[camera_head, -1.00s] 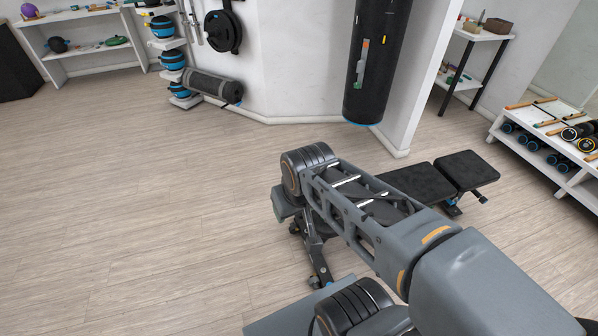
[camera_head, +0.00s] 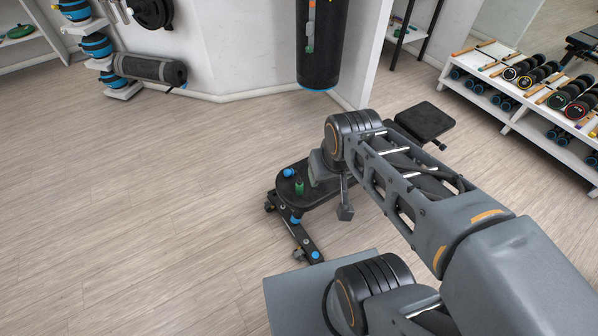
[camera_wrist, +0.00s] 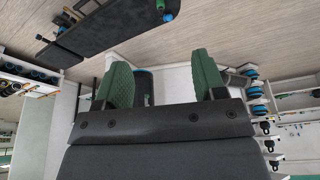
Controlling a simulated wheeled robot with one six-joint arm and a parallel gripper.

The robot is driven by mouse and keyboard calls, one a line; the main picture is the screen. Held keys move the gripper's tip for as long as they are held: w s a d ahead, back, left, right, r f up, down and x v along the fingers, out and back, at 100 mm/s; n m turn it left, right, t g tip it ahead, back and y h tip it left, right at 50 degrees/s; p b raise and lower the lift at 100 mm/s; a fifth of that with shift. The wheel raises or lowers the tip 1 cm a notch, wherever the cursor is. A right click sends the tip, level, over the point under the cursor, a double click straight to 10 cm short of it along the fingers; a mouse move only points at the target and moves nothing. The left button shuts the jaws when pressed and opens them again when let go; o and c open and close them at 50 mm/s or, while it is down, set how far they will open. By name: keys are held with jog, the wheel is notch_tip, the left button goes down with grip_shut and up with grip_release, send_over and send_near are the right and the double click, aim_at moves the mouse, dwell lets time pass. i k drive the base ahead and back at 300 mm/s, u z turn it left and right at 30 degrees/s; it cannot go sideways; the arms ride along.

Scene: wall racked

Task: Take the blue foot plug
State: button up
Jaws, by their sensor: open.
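In the head view, a small blue plug (camera_head: 315,255) sits at the near end of the black foot bar of the bench (camera_head: 322,193). Another blue piece (camera_head: 295,219) shows higher up, close to the bench's front edge. A blue round item (camera_head: 289,172) and a green item (camera_head: 299,186) are on the bench's near end. In the wrist view, my gripper (camera_wrist: 162,78) is open and empty, its two green pads wide apart. A blue piece (camera_wrist: 167,17) shows near the bench end there, apart from the pads. My arm hides part of the bench in the head view.
A black punching bag (camera_head: 320,45) hangs behind the bench. A white rack (camera_head: 520,100) with dumbbells stands at the right. A rolled mat (camera_head: 150,68) and shelved blue balls (camera_head: 96,45) are at the left wall. The wooden floor left of the bench is clear.

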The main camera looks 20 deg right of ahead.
aim_at(287, 173)
jog(key=z, duration=0.05)
jog(key=k, duration=0.45)
jog(key=u, duration=1.25)
jog(key=i, duration=1.2)
jog(key=z, duration=0.05)
